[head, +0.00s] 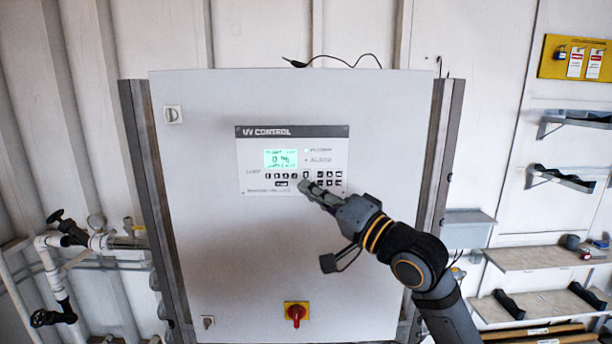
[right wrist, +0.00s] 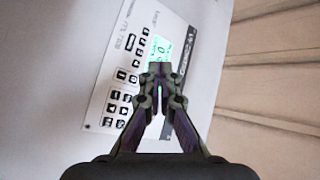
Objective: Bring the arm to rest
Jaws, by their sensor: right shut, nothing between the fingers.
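My right gripper (head: 304,185) is shut and empty in front of the UV control panel (head: 245,183) on the grey cabinet (head: 230,240). Its fingertips overlap the lower key row in the head view. The right wrist view shows the shut fingers (right wrist: 160,72) in front of the panel (right wrist: 97,108), partly over its green screen. I cannot tell whether the tips touch the panel. The green screen (head: 281,159) is lit, with small text. My right arm reaches in from the lower right. My left gripper is not in view.
A red rotary switch (head: 296,312) on a yellow plate sits low on the cabinet. White pipes with valves (head: 100,240) stand at the left. Shelves (head: 540,257) and a yellow lockout board (head: 577,58) are on the right wall. A black cable (head: 335,60) lies on top of the cabinet.

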